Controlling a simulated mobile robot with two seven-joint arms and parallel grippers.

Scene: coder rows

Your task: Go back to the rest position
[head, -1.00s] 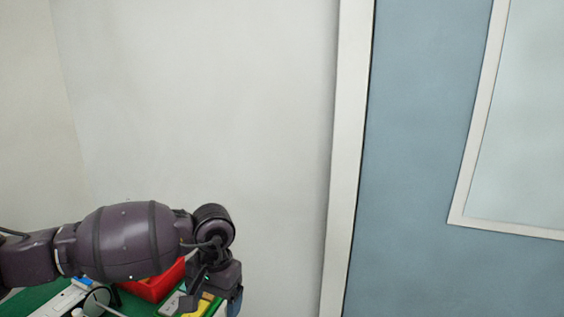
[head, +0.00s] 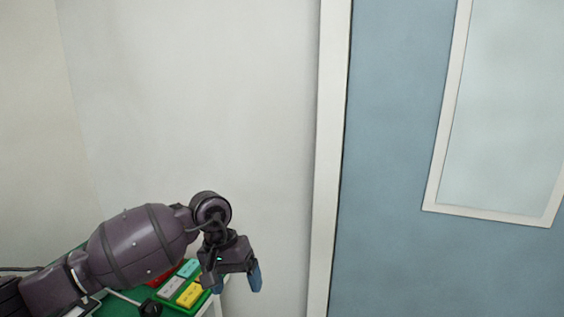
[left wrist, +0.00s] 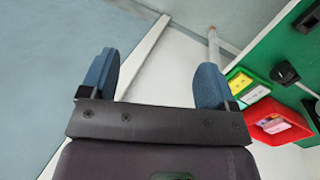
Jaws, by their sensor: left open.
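My left gripper (head: 237,281) hangs at the end of my dark purple arm, which comes in from the left in the head view. Its blue fingertips point down, just beyond the right edge of the green table (head: 124,304). In the left wrist view the two blue fingers (left wrist: 155,84) stand wide apart with nothing between them. My right gripper is in neither view.
On the table are a green tray (head: 206,285) with teal, grey and yellow blocks and a red bin (left wrist: 280,124), partly hidden by my arm in the head view. A white wall (head: 200,100) and a blue door (head: 390,150) with a pane stand behind.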

